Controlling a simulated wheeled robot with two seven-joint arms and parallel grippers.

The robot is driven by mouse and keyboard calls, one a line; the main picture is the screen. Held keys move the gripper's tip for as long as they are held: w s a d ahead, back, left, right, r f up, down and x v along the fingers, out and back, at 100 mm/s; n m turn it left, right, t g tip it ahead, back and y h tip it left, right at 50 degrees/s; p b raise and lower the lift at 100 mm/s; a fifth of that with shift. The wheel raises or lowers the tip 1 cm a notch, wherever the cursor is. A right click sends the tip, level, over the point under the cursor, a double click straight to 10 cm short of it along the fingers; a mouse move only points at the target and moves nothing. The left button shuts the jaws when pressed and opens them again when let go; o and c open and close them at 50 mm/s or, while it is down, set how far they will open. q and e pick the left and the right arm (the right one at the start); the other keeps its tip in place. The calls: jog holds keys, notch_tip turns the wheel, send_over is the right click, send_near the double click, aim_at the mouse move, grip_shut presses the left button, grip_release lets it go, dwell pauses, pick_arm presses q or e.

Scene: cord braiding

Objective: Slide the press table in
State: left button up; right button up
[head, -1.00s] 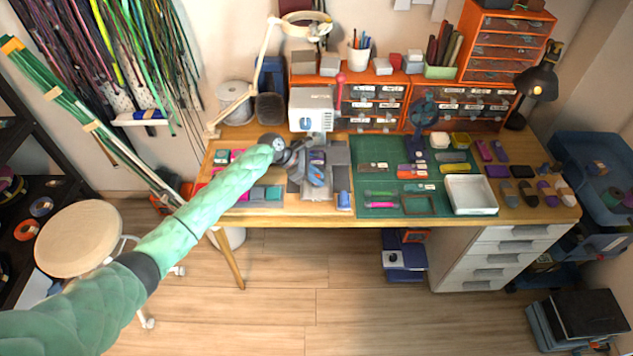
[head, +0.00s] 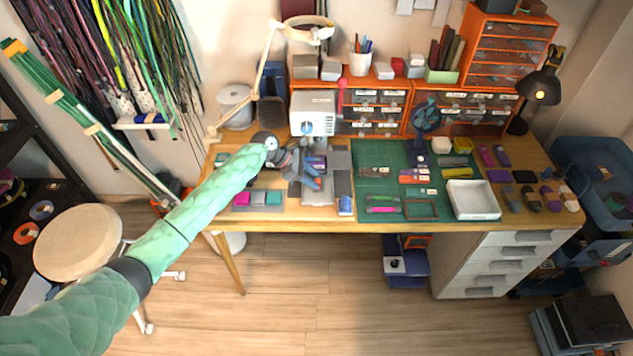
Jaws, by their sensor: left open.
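The press (head: 313,113) is a white boxy machine at the back middle of the wooden table. Its grey table (head: 341,183) extends toward the front edge below it. My left arm reaches in from the lower left, and my left gripper (head: 311,180) is over the press table, in front of the white machine. Its blue-grey fingers are apart, and I see nothing held. It hides part of the press table, and I cannot tell whether it touches it. My right gripper is not in view.
A green cutting mat (head: 390,170) with small items and a white tray (head: 472,199) lie to the right. A lamp arm (head: 262,75) rises behind my left gripper. Orange drawers (head: 375,105) line the back. A stool (head: 78,242) stands at the left.

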pick_arm(q)
jog(key=shift+b+v, duration=0.65)
jog(key=shift+v, duration=1.8)
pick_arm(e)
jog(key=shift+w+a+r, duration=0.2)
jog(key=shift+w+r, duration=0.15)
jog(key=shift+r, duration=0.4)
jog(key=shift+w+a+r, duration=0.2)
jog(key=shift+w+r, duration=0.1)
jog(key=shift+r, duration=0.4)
